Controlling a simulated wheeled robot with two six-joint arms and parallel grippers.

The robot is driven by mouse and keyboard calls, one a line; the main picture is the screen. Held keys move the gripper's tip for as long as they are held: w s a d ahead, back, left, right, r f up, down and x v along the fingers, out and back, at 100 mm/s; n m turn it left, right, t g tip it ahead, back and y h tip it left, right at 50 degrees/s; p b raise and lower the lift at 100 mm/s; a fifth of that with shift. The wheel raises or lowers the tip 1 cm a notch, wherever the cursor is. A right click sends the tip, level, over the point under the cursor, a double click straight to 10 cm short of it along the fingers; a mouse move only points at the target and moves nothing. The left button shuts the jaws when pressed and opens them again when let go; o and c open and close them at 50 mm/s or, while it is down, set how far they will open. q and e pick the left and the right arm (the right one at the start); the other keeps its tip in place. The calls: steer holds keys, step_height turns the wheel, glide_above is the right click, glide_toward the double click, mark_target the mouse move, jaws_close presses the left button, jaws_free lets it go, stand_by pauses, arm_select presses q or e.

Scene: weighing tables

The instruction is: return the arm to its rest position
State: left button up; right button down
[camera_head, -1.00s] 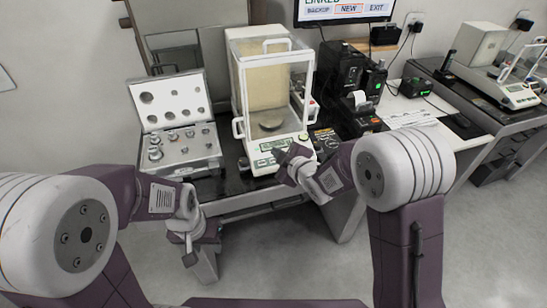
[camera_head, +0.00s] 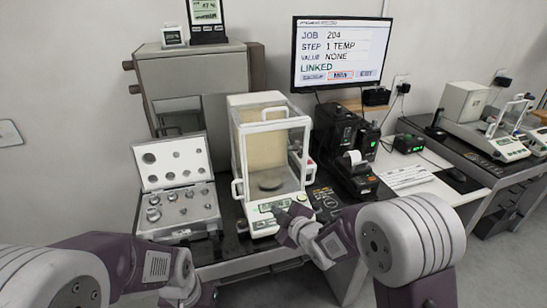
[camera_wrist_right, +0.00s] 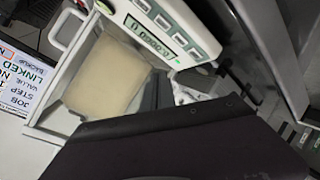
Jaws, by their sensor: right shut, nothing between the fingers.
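My right gripper (camera_head: 283,217) is shut and empty, in front of the balance's front panel in the head view. The balance (camera_head: 262,224) is a white box with clear glass walls and a round pan inside. In the right wrist view its display (camera_wrist_right: 150,36) reads zeros, and my own dark arm part covers the lower half. My left arm comes in at the lower left of the head view. Its gripper (camera_head: 203,296) is at the bottom edge, below the weight case, and its fingers are too unclear to judge.
An open weight case (camera_head: 178,228) with several metal weights stands left of the balance. Black devices and a small printer (camera_head: 355,172) stand to its right. A monitor (camera_head: 341,54) at the back shows "JOB 204, STEP 1 TEMP, VALUE NONE, LINKED". Another balance (camera_head: 487,133) stands far right.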

steer(key=d+r+m+h+p, duration=0.3)
steer(key=d+r+p, duration=0.3)
steer(key=d+r, duration=0.35)
steer(key=s+d+f+m+g+h, duration=0.1)
steer(key=s+d+f+m+g, duration=0.1)
steer(key=s, duration=0.6)
steer(key=s+d+f+m+g+h+p, duration=0.1)
steer(key=s+d+f+m+g, duration=0.2)
steer(key=s+f+m+g, duration=0.2)
steer(key=s+d+f+m+g, duration=0.2)
steer(key=s+m, duration=0.3)
steer(key=s, duration=0.7)
steer(key=shift+d+f+m+g+h+p, duration=0.2)
steer(key=shift+f+m+g+h+p, duration=0.15)
steer(key=shift+f+g, duration=0.45)
